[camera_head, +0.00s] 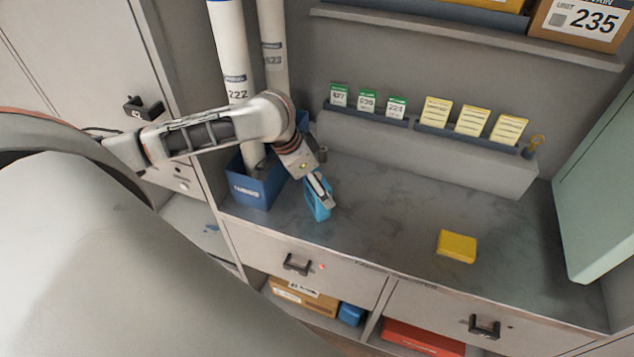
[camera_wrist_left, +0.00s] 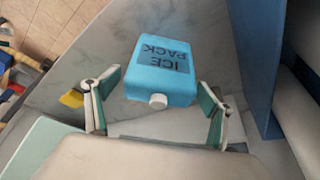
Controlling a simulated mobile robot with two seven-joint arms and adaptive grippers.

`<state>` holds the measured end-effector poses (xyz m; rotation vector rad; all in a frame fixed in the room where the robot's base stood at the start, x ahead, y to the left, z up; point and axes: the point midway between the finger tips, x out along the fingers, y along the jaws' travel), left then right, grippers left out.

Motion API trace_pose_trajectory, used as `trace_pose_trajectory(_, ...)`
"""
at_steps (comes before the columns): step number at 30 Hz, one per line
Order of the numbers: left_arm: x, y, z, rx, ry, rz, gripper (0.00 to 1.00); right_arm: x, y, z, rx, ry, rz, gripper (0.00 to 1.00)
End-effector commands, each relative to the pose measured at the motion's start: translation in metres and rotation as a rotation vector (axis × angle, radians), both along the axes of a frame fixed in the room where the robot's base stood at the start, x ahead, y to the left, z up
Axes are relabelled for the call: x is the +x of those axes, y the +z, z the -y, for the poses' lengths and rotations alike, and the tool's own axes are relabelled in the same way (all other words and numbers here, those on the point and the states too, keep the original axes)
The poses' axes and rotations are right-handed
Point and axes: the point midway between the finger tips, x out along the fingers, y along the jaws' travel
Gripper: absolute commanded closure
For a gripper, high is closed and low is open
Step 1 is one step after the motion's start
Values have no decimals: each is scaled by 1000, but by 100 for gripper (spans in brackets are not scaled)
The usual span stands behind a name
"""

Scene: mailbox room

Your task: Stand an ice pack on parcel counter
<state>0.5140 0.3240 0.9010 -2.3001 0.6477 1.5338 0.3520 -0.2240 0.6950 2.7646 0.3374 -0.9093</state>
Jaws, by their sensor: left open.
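The light-blue ice pack (camera_head: 316,203) is at the parcel counter (camera_head: 375,215), just right of the blue tube bin. It looks upright, its white cap (camera_wrist_left: 158,101) facing my wrist camera. My left gripper (camera_head: 321,190) is right at the pack from above. In the left wrist view, the ice pack (camera_wrist_left: 165,62) lies ahead of and between the spread fingers of the left gripper (camera_wrist_left: 155,108), with gaps at both sides. The pack's bottom contact with the counter is partly hidden. My right gripper is not in view.
A blue bin (camera_head: 250,188) holding tall white tubes (camera_head: 231,50) stands close left of the gripper. A yellow block (camera_head: 457,246) lies on the counter to the right. A card ledge (camera_head: 430,148) runs along the back. The counter between pack and block is clear.

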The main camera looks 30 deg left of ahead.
Motion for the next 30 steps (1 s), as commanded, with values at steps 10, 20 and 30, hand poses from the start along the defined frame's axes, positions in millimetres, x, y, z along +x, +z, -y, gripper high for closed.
trace_pose_trajectory(10,-8,28,-7,5,0,4,18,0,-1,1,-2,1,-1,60)
trace_pose_trajectory(20,-30,89,-20,4,0,4,18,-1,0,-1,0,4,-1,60)
trace_pose_trajectory(30,-39,113,-24,1,0,0,18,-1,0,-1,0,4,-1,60)
